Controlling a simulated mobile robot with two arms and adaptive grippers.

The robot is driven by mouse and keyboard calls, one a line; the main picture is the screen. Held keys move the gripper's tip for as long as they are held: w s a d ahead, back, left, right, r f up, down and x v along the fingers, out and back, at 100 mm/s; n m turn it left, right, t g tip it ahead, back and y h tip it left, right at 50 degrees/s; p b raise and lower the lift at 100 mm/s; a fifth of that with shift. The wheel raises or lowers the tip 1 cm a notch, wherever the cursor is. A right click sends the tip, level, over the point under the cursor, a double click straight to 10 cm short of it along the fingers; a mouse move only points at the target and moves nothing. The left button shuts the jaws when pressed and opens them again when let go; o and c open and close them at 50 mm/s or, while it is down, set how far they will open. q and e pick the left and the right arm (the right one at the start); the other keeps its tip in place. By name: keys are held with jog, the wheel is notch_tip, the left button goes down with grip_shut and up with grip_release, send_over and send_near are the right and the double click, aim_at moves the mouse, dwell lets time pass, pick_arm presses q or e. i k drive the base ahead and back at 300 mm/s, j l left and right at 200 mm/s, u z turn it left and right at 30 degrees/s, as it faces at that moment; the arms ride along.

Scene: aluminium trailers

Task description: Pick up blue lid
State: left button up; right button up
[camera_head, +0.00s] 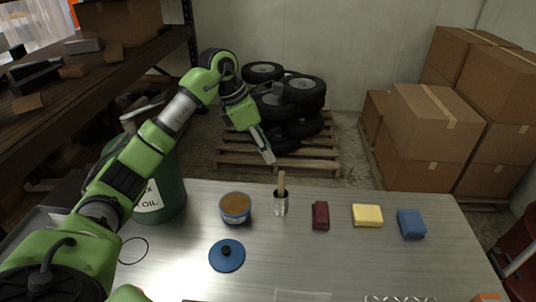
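The blue lid (227,256) is a flat round disc with a dark knob on top. It lies on the metal table (330,262), in front of an open blue tin (235,207) with brownish contents. My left gripper (267,157) hangs at the end of the green arm, up and to the right of the lid and well apart from it. It points down and right in front of the pallet. Its fingers overlap in this view, so I cannot tell whether they are open. My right gripper is not in view.
A dark red block (320,215), yellow sponge (367,215) and blue cloth (411,224) lie farther right. A green oil drum (168,190) stands left. The table right of the lid is clear.

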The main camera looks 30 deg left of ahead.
aim_at(227, 255)
jog(key=k, duration=2)
